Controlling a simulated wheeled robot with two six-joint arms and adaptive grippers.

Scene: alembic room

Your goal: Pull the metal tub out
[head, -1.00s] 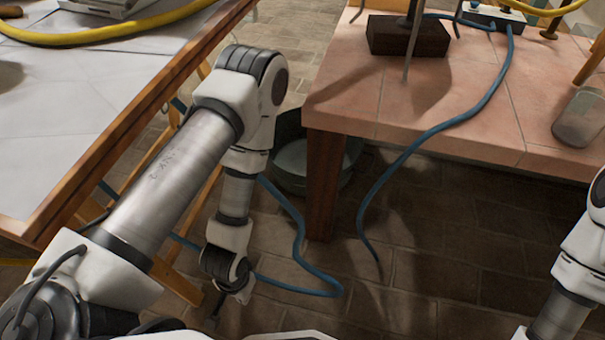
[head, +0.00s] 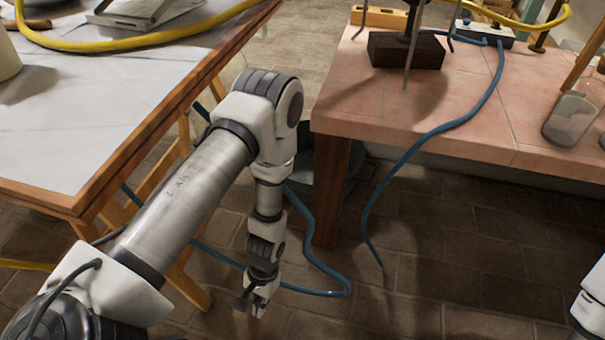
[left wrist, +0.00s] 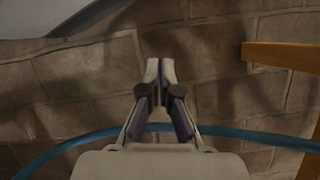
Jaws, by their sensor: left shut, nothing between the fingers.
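The metal tub (head: 303,172) is a dull grey round vessel on the floor under the pink-tiled table, behind its near wooden leg. My left arm and the leg hide much of it in the head view. My left gripper (head: 250,303) hangs low over the brick floor, on the near side of the tub and apart from it. In the left wrist view the left gripper (left wrist: 160,68) has its fingers together with nothing between them. A pale curved shape (left wrist: 35,15) fills that view's top left corner; I cannot tell if it is the tub. My right gripper is out of view.
The pink-tiled table (head: 440,100) overhangs the tub. A blue hose (head: 375,195) hangs from it, and blue hose (head: 325,275) also lies beside my left gripper. A white-topped wooden table (head: 90,120) stands left. Brick floor (head: 430,270) is open at the right.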

